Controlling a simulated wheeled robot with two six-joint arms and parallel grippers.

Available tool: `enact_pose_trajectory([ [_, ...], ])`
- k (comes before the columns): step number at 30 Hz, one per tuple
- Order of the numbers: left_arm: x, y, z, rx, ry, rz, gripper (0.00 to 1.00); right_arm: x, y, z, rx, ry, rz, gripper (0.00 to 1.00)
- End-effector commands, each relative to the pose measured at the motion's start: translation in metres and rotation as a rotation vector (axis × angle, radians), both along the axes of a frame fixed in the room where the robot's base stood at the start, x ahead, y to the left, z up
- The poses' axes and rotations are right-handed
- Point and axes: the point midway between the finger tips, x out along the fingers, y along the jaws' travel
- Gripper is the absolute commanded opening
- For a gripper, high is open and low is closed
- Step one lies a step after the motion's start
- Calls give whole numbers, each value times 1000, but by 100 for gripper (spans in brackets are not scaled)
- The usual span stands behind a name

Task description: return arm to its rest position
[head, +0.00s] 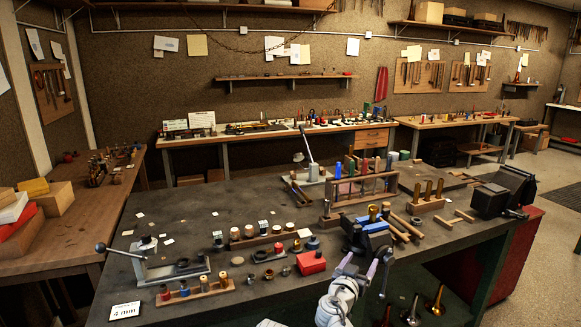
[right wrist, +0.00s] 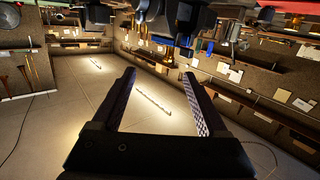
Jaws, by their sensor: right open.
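My left gripper is not seen in the head view.
A lever press (head: 172,265) stands at the bench's front left, and a red block (head: 311,263) lies left of the gripper. Brass horn parts (head: 437,305) are low at the right.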

Motion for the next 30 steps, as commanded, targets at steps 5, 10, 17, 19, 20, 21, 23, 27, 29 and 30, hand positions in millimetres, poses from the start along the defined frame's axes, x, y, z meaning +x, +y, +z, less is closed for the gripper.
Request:
enact_pose_trajectory([
  [5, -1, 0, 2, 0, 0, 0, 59, -16, -3, -18, 7, 106, -49, 76],
  [10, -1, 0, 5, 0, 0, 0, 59, -40, -3, -49, 21, 289, -96, 76],
  [17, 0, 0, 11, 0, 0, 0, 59, -109, 26, -119, 55, 765, -50, 76],
  [19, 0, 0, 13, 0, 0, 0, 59, -141, 46, -142, 68, 965, 31, 76],
  [20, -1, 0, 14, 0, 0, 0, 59, -154, 56, -150, 73, 1044, 74, 76],
  [21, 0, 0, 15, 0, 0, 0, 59, -172, 69, -159, 79, 1143, 138, 76],
  [23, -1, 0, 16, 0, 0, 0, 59, -196, 86, -169, 84, 1271, 237, 76],
  [27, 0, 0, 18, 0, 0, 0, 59, -237, 118, -178, 94, 1467, 440, 76],
  [29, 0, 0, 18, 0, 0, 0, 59, -248, 126, -179, 95, 1513, 499, 76],
  [30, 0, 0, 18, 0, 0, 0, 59, -253, 130, -180, 96, 1534, 528, 76],
])
